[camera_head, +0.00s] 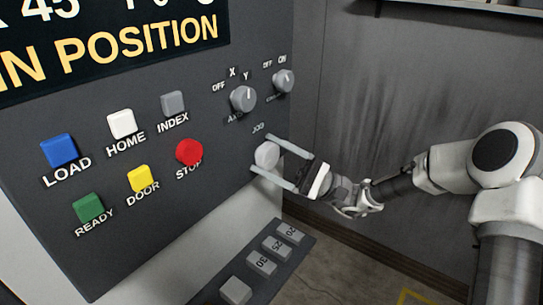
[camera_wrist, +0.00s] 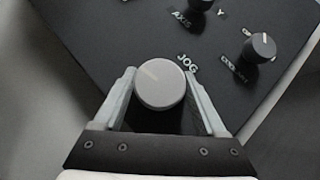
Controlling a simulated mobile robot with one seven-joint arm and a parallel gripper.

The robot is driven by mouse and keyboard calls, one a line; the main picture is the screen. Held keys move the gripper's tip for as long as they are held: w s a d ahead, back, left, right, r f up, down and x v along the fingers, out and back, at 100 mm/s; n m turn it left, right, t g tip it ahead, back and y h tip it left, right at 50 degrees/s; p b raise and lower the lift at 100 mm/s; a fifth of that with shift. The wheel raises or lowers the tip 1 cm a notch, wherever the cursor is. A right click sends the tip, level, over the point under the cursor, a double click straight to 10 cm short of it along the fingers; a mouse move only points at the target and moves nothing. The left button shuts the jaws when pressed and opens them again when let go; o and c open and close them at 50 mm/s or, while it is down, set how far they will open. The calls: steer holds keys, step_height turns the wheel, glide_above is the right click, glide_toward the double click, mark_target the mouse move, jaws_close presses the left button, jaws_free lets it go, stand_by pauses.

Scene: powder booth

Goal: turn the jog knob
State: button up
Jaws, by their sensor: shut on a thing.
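The jog knob (camera_head: 267,155) is a round light grey knob on the dark control panel, below the word JOG. My gripper (camera_head: 267,158) reaches it from the right, with one finger above and one below the knob. In the wrist view the jog knob (camera_wrist: 160,86) sits between the two fingertips of my gripper (camera_wrist: 161,88), which are shut on its sides. A pale indicator line on its face points to the upper left in that view. The word JOG shows just beyond it.
The axis knob (camera_head: 243,98) and another knob (camera_head: 283,80) sit above the jog knob. The red stop button (camera_head: 189,152) is to the left, near more coloured buttons. A lower panel with grey keys (camera_head: 277,248) lies below. A dark wall (camera_head: 400,100) stands at right.

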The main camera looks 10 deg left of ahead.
steer(key=o, duration=1.3)
steer(key=b+v, duration=0.3)
steer(key=v, duration=1.4)
steer(key=shift+d+f, duration=0.1)
steer(key=shift+d, duration=0.05)
